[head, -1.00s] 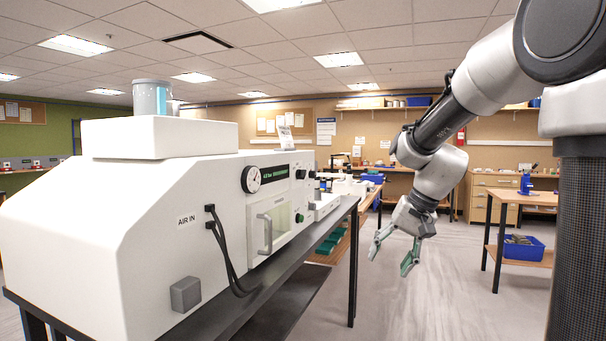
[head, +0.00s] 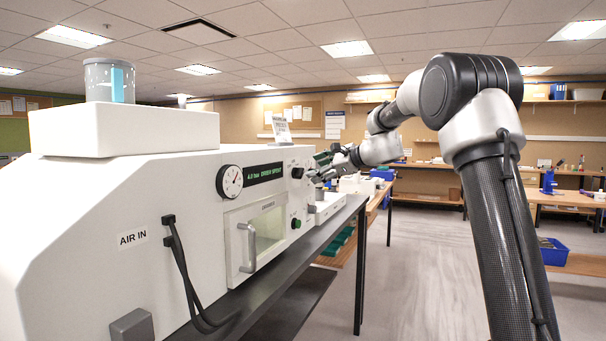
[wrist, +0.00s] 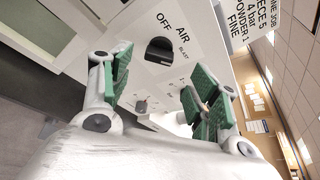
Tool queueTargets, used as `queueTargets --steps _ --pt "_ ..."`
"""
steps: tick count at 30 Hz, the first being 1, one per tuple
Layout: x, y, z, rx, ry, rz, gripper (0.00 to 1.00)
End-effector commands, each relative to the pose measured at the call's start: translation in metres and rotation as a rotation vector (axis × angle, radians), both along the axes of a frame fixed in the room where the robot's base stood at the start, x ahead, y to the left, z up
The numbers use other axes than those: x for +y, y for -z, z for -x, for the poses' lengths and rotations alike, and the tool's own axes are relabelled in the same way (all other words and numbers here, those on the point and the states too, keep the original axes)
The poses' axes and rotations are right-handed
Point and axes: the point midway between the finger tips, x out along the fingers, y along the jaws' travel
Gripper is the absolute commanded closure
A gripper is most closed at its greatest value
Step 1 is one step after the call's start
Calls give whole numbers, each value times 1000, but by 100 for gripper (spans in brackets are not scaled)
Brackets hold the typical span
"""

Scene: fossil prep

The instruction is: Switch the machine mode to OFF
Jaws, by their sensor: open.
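The white machine (head: 120,200) stands on a dark bench at left in the head view. Its black mode knob (wrist: 159,50) shows in the wrist view, beside the printed words OFF, AIR and BLAST. I cannot tell for sure which word the knob points at. In the head view the knob (head: 297,172) is a small dark disc at the right of the front panel. My gripper (wrist: 160,84) is open and empty, its green-padded fingers spread in front of the panel near the knob. It also shows in the head view (head: 319,168), just right of the panel.
A pressure gauge (head: 230,181), a green display (head: 266,173) and a handled chamber door (head: 262,237) are on the machine front. A green button (head: 296,223) sits below the knob. A printed card (wrist: 270,30) stands on top. The floor (head: 425,275) to the right is clear.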

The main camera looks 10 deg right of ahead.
Motion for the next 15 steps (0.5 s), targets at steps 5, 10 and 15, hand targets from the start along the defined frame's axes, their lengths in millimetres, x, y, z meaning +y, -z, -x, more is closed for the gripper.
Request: queueTargets --steps 5,10,15 --pt "20 10 -22 1 -4 2 39" --pt "35 17 -41 0 -3 4 39" --pt "41 20 -50 -1 -1 4 39"
